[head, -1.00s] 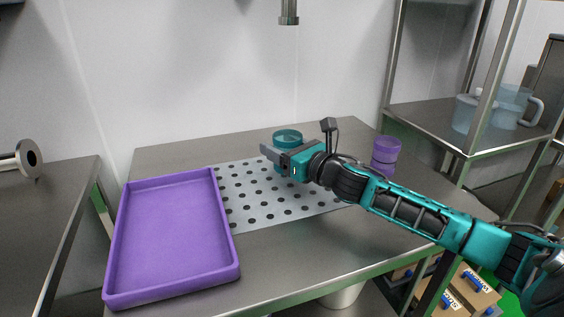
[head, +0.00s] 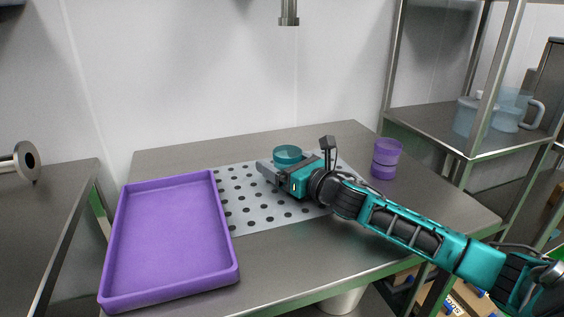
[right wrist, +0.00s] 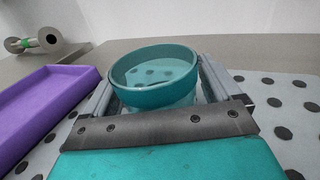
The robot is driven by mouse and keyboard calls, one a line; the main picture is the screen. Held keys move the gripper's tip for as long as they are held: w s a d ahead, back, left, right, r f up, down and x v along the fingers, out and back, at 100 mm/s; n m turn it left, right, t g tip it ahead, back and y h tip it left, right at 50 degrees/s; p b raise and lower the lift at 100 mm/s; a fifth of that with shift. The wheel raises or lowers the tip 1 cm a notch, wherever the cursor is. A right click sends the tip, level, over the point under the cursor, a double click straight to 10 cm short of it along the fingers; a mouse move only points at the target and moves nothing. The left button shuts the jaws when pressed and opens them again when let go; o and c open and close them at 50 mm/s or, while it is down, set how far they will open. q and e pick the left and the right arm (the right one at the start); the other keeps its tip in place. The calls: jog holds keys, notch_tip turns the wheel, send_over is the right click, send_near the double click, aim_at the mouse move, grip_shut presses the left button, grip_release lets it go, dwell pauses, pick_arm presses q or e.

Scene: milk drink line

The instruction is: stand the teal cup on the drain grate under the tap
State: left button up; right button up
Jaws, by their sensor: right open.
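The teal cup (head: 288,154) stands upright on the drain grate (head: 244,203), a pale perforated plate below the tap (head: 289,12). It also shows in the right wrist view (right wrist: 153,92), between the two fingers. My right gripper (head: 268,168) is open around the cup, low over the grate, with a finger on either side. The gripper hides the cup's lower part in the head view. My left gripper is not in view.
A purple tray (head: 172,240) lies left of the grate, at the table's left side. Purple cups (head: 386,158) stand right of my arm. A shelf with clear jugs (head: 515,108) is at the right. The table's (head: 300,262) front is bare.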

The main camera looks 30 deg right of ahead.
jog(key=shift+r, duration=0.1)
jog(key=shift+r, duration=0.2)
jog(key=shift+s+f, duration=0.2)
jog(key=shift+s, duration=0.1)
jog(key=s, duration=0.3)
jog(key=s+d, duration=0.1)
jog(key=s, duration=0.3)
jog(key=s+d, duration=0.1)
jog(key=s, duration=0.3)
jog(key=shift+s+r+p, duration=0.1)
jog(key=shift+s+p, duration=0.05)
jog(key=shift+p, duration=0.2)
